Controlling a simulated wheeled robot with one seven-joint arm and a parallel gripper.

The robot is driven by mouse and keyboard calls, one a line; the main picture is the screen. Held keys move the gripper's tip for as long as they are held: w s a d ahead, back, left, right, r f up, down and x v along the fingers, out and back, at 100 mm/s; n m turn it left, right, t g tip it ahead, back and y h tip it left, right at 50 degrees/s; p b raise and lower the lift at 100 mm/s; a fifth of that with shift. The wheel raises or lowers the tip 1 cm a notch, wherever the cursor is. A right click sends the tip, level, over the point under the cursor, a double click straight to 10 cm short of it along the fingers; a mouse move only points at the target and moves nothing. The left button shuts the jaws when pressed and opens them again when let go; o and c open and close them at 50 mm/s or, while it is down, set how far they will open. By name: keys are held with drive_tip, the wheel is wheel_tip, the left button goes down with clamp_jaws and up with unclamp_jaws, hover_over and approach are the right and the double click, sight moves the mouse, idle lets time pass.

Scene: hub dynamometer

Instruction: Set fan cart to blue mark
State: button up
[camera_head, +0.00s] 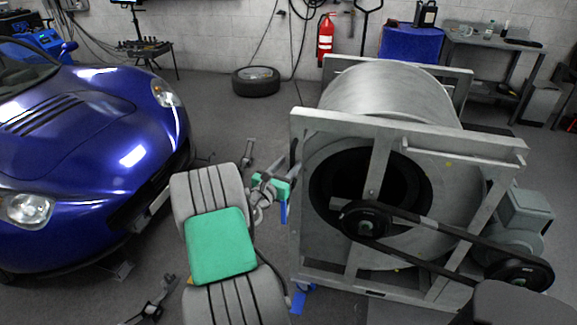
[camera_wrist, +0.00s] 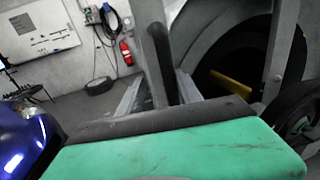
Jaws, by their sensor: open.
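The fan cart is a large grey drum fan in a metal frame (camera_head: 345,125), standing right of centre in the head view. Its frame and drum (camera_wrist: 205,35) fill the right of the wrist view at close range. A blue patch (camera_head: 299,302) shows on the floor by the frame's lower left corner, and a blue strip (camera_head: 284,212) shows left of the frame. I cannot tell whether these are one mark. My gripper (camera_head: 288,178) is open beside the frame's left side, apparently empty. Its fingertips are small here, and I cannot tell whether they touch the frame.
A blue car (camera_head: 90,140) stands close on the left. A belt drive and motor (camera_head: 515,225) are on the cart's right. A tyre (camera_head: 256,82), a red fire extinguisher (camera_head: 325,38) and a workbench (camera_head: 490,38) are at the back.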

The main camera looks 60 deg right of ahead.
drive_tip(key=shift+w+a, duration=0.15)
drive_tip(key=shift+w, duration=0.25)
drive_tip(key=a, duration=0.7)
drive_tip(key=shift+s+a, duration=0.15)
drive_tip(key=shift+a, duration=0.15)
